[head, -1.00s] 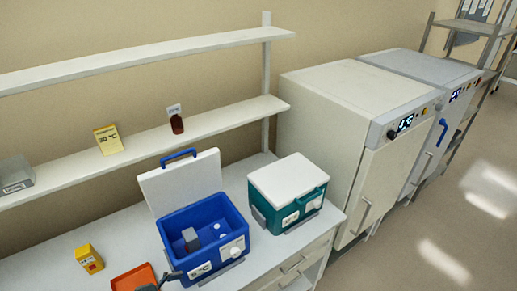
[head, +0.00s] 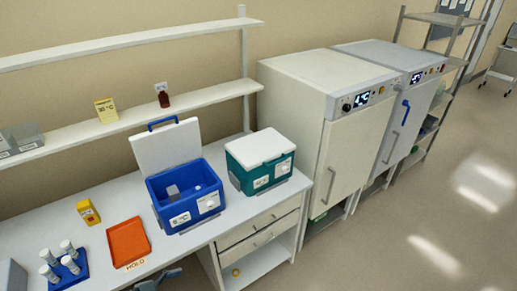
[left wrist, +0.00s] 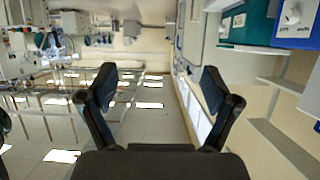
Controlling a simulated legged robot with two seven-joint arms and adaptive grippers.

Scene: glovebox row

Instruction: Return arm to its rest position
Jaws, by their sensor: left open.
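My left gripper (left wrist: 158,88) is open and empty in the left wrist view, with its two dark fingers apart and floor and room behind them. In the head view, the dark gripper (head: 160,279) shows at the bottom edge, in front of the bench and near the orange tray marked HOLD (head: 128,243). It is clear of the blue cooler box (head: 188,196), whose white lid stands open. A small grey item (head: 173,191) is inside that box. My right gripper is in neither view.
A teal box (head: 259,164) with a closed white lid stands right of the blue one. A yellow box (head: 88,212) and a blue rack (head: 66,271) of vials are at left. Shelves (head: 130,122) run behind. Two cabinets (head: 325,115) stand right, beside open floor (head: 440,215).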

